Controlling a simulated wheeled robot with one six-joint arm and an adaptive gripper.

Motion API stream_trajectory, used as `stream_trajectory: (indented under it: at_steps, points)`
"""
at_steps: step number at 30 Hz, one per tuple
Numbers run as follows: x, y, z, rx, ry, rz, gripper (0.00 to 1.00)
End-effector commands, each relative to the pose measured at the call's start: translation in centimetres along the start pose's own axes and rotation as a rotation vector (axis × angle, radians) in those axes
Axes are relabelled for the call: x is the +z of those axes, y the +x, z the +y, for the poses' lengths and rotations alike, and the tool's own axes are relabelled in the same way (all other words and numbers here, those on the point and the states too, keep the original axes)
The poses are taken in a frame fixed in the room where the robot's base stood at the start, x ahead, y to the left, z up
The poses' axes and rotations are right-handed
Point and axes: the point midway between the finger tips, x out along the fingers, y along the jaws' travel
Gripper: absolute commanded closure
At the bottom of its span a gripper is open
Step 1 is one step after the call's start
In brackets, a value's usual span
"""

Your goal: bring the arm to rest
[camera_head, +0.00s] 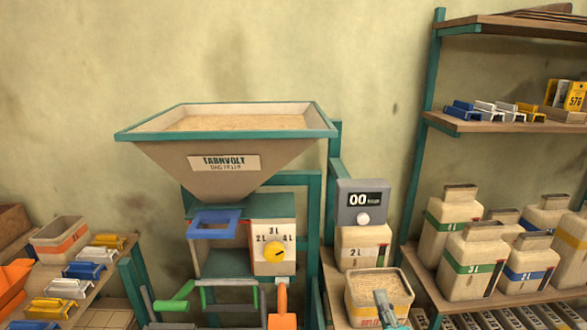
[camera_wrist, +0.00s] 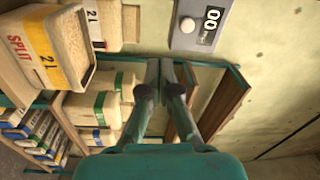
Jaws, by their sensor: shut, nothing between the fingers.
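My gripper (camera_wrist: 165,72) is shut and empty, its two fingers side by side in the middle of the wrist view. In the head view its teal-grey end (camera_head: 386,308) shows at the bottom edge, in front of a grain-filled bin (camera_head: 362,296). In the wrist view that bin (camera_wrist: 82,76), with a yellow band marked "SPLIT" and "2L", lies to the left of the fingers, apart from them. Most of my arm is out of view.
A hopper of grain (camera_head: 222,155) stands above a dial box (camera_head: 272,249) marked 2L, 3L, 4L. A grey display (camera_head: 362,203) reads "00". Right of it, a rack (camera_head: 420,150) holds jugs (camera_head: 473,262). A shelf (camera_head: 115,285) with coloured clips is at left.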

Motion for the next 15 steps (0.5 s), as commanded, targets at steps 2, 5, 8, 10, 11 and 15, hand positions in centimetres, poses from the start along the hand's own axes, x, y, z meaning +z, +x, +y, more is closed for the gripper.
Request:
stream_trajectory:
  at_steps: [2, 5, 8, 10, 11, 15]
  points:
    - [0.5, -2.2, 2.6, 0.027, -0.072, -0.006, 1.00]
    - [0.9, -4.9, 5.2, 0.049, -0.170, -0.014, 1.00]
    - [1.3, -7.7, 7.5, 0.070, -0.268, -0.024, 1.00]
    - [1.6, -9.8, 9.0, 0.084, -0.337, -0.032, 1.00]
    - [1.7, -10.7, 9.6, 0.090, -0.366, -0.036, 1.00]
    - [2.1, -15.0, 11.9, 0.117, -0.502, -0.057, 1.00]
